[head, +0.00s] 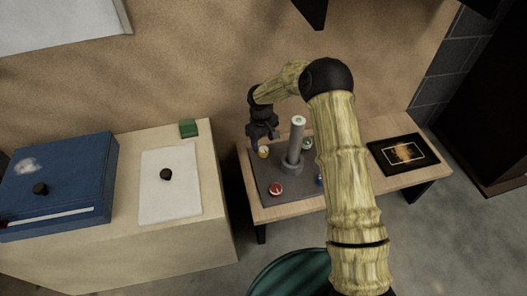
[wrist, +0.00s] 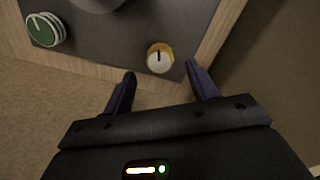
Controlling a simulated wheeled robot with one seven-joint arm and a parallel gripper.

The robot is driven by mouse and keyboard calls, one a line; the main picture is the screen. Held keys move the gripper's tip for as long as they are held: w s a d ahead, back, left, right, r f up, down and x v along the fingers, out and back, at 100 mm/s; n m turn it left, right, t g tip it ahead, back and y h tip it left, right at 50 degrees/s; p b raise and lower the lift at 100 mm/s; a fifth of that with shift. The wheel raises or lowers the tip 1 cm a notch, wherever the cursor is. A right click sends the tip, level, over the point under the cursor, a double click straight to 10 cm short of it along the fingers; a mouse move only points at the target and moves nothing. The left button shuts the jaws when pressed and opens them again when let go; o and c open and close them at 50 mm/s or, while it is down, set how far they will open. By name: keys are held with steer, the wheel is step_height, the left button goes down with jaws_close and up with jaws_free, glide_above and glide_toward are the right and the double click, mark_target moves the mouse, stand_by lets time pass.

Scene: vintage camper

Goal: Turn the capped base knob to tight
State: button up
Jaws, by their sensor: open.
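A grey base plate (head: 257,176) lies on a small wooden table, with a grey post (head: 297,138) standing up from its middle. Several coloured knobs sit around the post. A yellow knob with a white cap and a dark pointer line (wrist: 160,58) is near the plate's edge; it also shows in the head view (head: 263,152). A green knob with a white line (wrist: 45,30) is at upper left in the wrist view. My gripper (wrist: 160,74) is open and empty, its fingertips just short of the yellow knob, one toward each side. No tight mark is legible.
A red knob (head: 276,189) is at the plate's front, and a blue one (head: 320,180) is partly hidden by my arm. A black framed panel (head: 404,153) lies to the right. A blue case (head: 60,180) and white sheet (head: 170,200) are on the left counter.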

mark_target(264, 150)
step_height(264, 150, down, 4)
steer(key=shift+w+f+b, duration=0.1)
steer(key=shift+f+b, duration=0.1)
steer(key=shift+b, duration=0.5)
steer(key=c, duration=1)
steer(key=shift+r+m+p, duration=0.15)
steer(key=shift+m+p, duration=0.45)
steer(key=shift+p, duration=0.2)
steer(key=o, duration=1)
